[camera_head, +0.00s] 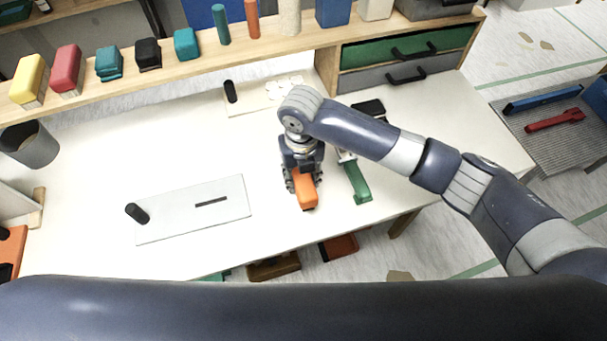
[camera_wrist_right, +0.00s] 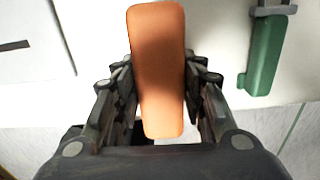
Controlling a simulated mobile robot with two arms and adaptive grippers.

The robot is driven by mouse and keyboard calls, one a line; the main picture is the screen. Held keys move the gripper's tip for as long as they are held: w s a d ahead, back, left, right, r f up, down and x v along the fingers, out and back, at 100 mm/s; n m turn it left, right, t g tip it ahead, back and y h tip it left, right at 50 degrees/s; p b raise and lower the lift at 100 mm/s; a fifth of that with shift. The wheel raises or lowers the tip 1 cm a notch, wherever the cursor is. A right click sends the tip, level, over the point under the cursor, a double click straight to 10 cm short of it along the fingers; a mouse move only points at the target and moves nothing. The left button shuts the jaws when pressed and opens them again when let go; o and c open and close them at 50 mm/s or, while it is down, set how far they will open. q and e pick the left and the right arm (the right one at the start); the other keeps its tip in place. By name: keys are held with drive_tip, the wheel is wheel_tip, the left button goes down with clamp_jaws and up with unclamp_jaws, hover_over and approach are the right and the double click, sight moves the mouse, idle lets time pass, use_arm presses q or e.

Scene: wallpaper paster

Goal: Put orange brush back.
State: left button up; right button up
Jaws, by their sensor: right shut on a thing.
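The orange brush (camera_head: 306,191) is a rounded orange block at the right gripper, over the white table near its front edge. My right gripper (camera_head: 303,178) is shut on it, with one finger on each side. In the right wrist view the orange brush (camera_wrist_right: 158,60) stands lengthwise between the fingers of the right gripper (camera_wrist_right: 160,85). Its underside is hidden, and I cannot tell whether it touches the table. My left gripper is in neither view.
A green-handled tool (camera_head: 356,183) lies close to the right of the brush. A wooden shelf (camera_head: 130,85) at the back holds yellow, red, teal and black blocks. A grey board (camera_head: 180,225) lies at left centre. Drawers (camera_head: 410,50) stand at back right.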

sight(304, 178)
drive_tip(key=shift+w+d+f, duration=0.1)
drive_tip(key=shift+w+d, duration=0.05)
drive_tip(key=shift+w, duration=0.3)
drive_tip(key=shift+w+d+f, duration=0.1)
drive_tip(key=shift+w, duration=0.3)
drive_tip(key=shift+f+p, duration=0.6)
drive_tip(key=shift+f, duration=0.2)
drive_tip(key=shift+f+p, duration=0.25)
drive_tip(key=shift+p, duration=0.1)
drive_tip(key=shift+f, duration=0.35)
drive_tip(key=shift+f, duration=0.3)
drive_tip(key=o, duration=1.1)
drive_tip(key=shift+s, duration=0.1)
